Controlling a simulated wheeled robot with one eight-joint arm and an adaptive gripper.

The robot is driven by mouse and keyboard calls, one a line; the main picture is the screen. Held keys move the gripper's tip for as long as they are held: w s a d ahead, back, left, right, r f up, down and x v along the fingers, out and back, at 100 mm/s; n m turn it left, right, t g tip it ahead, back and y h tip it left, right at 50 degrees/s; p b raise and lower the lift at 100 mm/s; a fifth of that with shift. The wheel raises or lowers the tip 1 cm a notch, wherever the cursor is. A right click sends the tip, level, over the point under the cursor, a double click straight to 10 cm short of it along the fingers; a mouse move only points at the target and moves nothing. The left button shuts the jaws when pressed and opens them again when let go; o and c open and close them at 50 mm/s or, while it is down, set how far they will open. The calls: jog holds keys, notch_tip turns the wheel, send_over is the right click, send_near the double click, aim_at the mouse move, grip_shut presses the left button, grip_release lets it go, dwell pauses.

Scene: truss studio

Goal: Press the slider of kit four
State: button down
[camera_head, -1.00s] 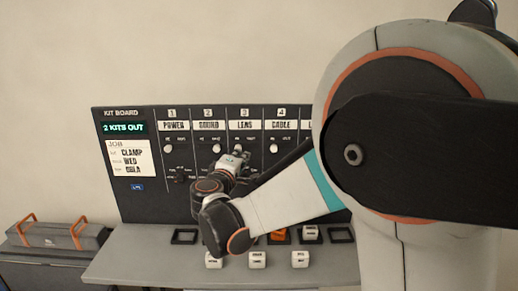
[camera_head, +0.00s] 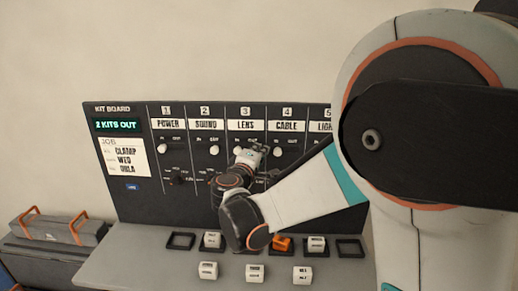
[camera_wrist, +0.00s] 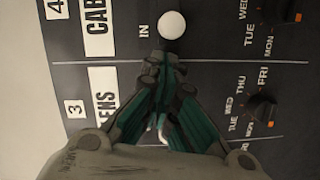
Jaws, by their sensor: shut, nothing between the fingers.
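The kit board (camera_head: 128,198) stands upright with numbered columns. Kit four, labelled CABLE (camera_head: 286,127), has a round white slider knob (camera_head: 277,152) under the word IN. The knob also shows in the wrist view (camera_wrist: 172,25), beside IN. My gripper (camera_head: 257,151) is in front of the board, left of that knob, over the kit three column. In the wrist view my gripper (camera_wrist: 163,58) is shut and empty. Its tips lie just below the knob in the picture, near the line between kits three and four. Whether they touch the board is unclear.
Similar white knobs show on POWER (camera_head: 163,149) and SOUND (camera_head: 214,150). Dark dials (camera_wrist: 262,108) with day labels sit beside the sliders. A green display (camera_head: 116,126) reads 2 KITS OUT. White blocks and an orange block (camera_head: 283,243) rest on the desk (camera_head: 150,267) below.

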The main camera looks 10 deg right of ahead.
jog(key=s+d, duration=0.2)
jog(key=d, duration=0.4)
jog(key=shift+b, duration=0.45)
